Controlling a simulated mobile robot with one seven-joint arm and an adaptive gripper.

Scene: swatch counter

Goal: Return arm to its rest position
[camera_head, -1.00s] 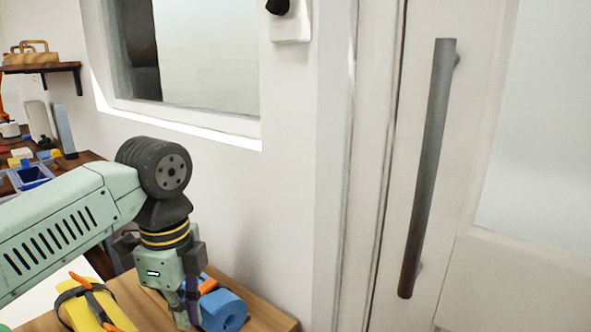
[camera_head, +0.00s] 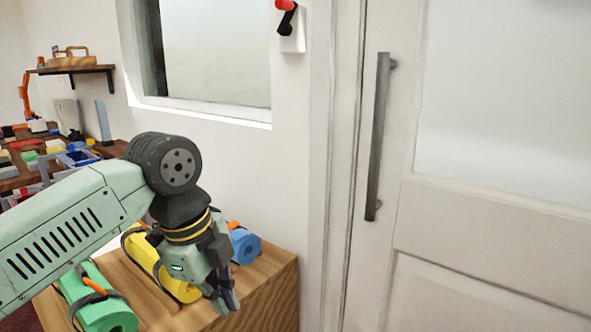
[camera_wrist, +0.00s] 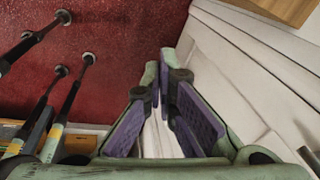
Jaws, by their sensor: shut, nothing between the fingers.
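My gripper (camera_head: 230,298) hangs from my green arm, pointing down at the front of a wooden counter (camera_head: 272,285) in the head view. Its fingers are shut and empty. In the wrist view my gripper's purple-padded fingers (camera_wrist: 160,78) come together at the tips. The tips appear near the counter's front edge; their exact height cannot be told. A blue roll (camera_head: 244,246) lies behind my gripper and is partly hidden by it. A yellow roll (camera_head: 182,288) lies to the left, partly behind my arm. A green roll (camera_head: 112,315) lies further left.
A white door with a grey bar handle (camera_head: 378,140) stands to the right. A cluttered table (camera_head: 110,150) and a wall shelf (camera_head: 85,69) are at the left. The wrist view shows red floor (camera_wrist: 120,40) and several dark posts (camera_wrist: 72,88).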

